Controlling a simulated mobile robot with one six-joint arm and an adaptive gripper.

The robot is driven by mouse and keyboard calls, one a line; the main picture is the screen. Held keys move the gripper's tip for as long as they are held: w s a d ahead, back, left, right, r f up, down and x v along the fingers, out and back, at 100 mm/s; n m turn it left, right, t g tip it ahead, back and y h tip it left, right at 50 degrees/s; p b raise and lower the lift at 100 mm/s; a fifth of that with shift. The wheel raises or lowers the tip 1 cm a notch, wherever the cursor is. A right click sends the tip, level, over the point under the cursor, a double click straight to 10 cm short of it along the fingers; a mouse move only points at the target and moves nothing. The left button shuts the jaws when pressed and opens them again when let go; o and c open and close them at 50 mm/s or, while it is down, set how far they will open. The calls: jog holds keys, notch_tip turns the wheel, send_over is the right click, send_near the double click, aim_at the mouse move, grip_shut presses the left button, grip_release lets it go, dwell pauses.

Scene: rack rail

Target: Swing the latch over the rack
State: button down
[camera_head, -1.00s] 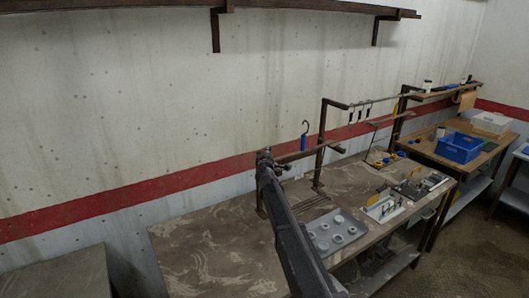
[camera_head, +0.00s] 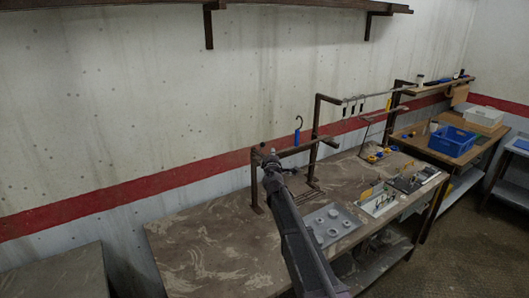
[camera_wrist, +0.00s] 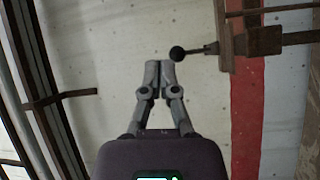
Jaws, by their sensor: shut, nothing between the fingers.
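The rack is a brown metal frame with a rail (camera_head: 300,149) between posts along the back of the workbench. In the wrist view its brown post (camera_wrist: 225,32) and bar (camera_wrist: 262,40) show at the upper right. A short rod with a black ball knob (camera_wrist: 178,53) sticks out from the post there; it looks like the latch handle. My gripper (camera_wrist: 160,65) is shut and empty, its tips just left of the knob and slightly below it in the picture. Whether they touch is unclear. In the head view my gripper (camera_head: 269,162) is by the rack's left end, where the latch is too small to make out.
A blue-handled hook (camera_head: 298,130) is at the rail. A grey tray (camera_head: 330,224) with round parts and a white tray (camera_head: 380,202) stand on the bench (camera_head: 200,240), whose left part is clear. A blue crate (camera_head: 451,142) stands on the farther table.

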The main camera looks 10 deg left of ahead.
jog(key=shift+s+d+f, duration=0.1)
jog(key=shift+s+d, duration=0.1)
jog(key=shift+d, duration=0.6)
jog(key=s+d+f+m+g+h+b, duration=0.1)
jog(key=s+d+f+m+g+h, duration=0.3)
jog(key=d, duration=0.5)
jog(key=s+d+f+m+g+h, duration=0.1)
jog(key=s+d+f+m+h, duration=0.2)
jog(key=s+d+m, duration=0.45)
jog(key=s+d+f+m+g+h+b, duration=0.1)
jog(key=s+d+f+m+g+h, duration=0.25)
jog(key=d, duration=0.75)
jog(key=s+d+f+m+g+y+b, duration=0.1)
jog(key=s+d+f+g+y, duration=0.15)
jog(key=s+f, duration=0.35)
jog(key=s+d+f+m+g+y, duration=0.1)
jog(key=s+d+f+g, duration=0.15)
jog(key=s, duration=0.55)
jog(key=s+a+f+g+y, duration=0.1)
jog(key=s+f+g+y, duration=0.1)
jog(key=s, duration=0.4)
jog(key=s+a+f+g+y, duration=0.2)
jog(key=s+g, duration=0.1)
jog(key=s, duration=0.4)
jog(key=shift+a+f+m+b, duration=0.25)
jog(key=shift+a+m+b, duration=0.05)
jog(key=shift+b, duration=0.1)
